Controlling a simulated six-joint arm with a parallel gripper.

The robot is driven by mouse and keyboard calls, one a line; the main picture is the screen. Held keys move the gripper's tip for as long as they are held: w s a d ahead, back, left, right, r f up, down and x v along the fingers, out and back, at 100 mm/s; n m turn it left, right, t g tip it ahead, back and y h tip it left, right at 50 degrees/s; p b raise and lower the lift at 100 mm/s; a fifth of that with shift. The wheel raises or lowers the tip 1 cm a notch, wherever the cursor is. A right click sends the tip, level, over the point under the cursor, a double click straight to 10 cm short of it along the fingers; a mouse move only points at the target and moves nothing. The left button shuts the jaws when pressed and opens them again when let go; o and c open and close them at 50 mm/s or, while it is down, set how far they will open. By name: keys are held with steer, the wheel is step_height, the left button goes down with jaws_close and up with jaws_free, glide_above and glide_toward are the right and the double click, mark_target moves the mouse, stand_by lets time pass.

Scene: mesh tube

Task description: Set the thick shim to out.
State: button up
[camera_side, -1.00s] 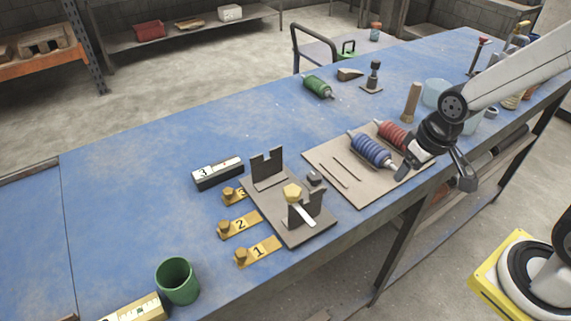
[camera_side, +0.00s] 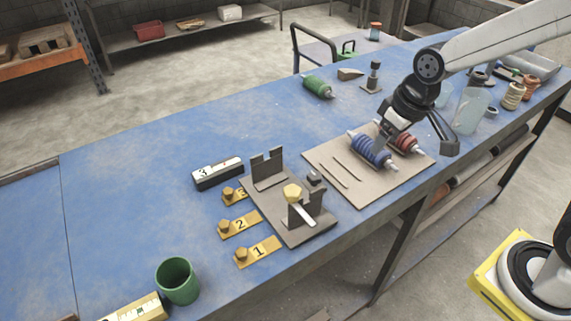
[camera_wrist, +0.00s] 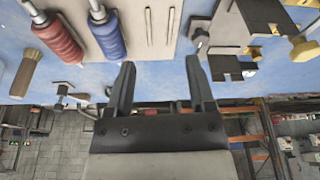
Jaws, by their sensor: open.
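Three brass tabs with knobs lie in a row on the blue bench in the side view: tab 1 (camera_side: 260,251), tab 2 (camera_side: 240,224) and tab 3 (camera_side: 238,193). I cannot tell which one is the thick shim. The fixture's uprights (camera_wrist: 232,30) also show in the wrist view. My gripper (camera_side: 416,150) is open and empty, above the rollers at the right, well away from the tabs. Its spread fingers (camera_wrist: 160,64) show in the wrist view.
A tan board (camera_side: 330,160) holds a blue roller (camera_side: 371,152), a red roller (camera_side: 408,144) and two thin rods. A dark box with a white face (camera_side: 218,172) stands behind the tabs. A green cup (camera_side: 177,281) stands front left. The bench's left is largely clear.

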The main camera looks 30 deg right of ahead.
steer(key=w+a+n+y, duration=0.1)
steer(key=w+a+n, duration=0.2)
steer(key=w+a, duration=0.4)
steer(key=n+y, duration=0.2)
steer(key=n, duration=0.2)
glide_above(229, 191)
steer(key=s+d, duration=0.2)
step_height(229, 191, down, 5)
steer(key=shift+s+d+f, duration=0.15)
steer(key=shift+d+f, duration=0.05)
steer(key=shift+f, duration=0.35)
steer(key=shift+f, duration=0.1)
steer(key=shift+x, duration=3.75)
jaws_close()
